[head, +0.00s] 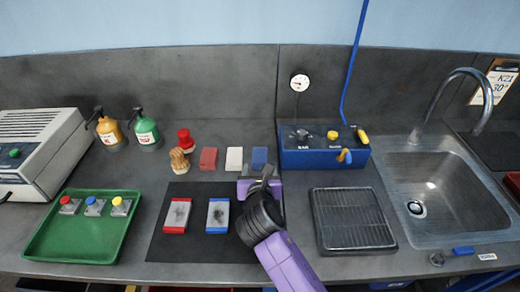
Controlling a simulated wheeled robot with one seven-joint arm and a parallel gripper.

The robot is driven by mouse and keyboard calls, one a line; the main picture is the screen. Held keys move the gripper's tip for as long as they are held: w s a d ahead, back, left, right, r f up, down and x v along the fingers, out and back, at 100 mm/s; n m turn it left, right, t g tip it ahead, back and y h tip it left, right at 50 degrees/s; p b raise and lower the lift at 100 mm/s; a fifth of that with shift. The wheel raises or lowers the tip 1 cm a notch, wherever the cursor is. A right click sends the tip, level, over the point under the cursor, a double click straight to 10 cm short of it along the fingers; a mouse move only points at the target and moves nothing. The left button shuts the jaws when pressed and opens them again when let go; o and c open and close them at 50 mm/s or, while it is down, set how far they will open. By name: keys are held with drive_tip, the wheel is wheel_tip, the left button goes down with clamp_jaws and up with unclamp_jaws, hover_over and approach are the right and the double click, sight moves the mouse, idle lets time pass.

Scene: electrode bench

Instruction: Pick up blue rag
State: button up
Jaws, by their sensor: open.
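The blue rag (259,158) looks like a small folded rectangle lying flat on the grey bench, at the right end of a row with a red piece (208,159) and a white piece (234,160). My gripper (262,178) is open, just in front of the blue rag as the head view shows it. Whether it touches the rag, and its height above the bench, I cannot tell. My wrist hides part of the black mat.
A blue box (325,158) with knobs stands close right of the rag. A black mat (165,245) with two framed plates lies in front. A ridged dark tray (352,244) and sink (440,190) are right; a green tray (45,252) and bottles (146,133) are left.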

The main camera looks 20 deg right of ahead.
sight(260, 161)
drive_tip(key=x, duration=0.3)
drive_tip(key=shift+w, duration=0.15)
drive_tip(key=shift+x, duration=2.45)
drive_tip(key=shift+d+f, duration=0.15)
drive_tip(key=c, duration=1.1)
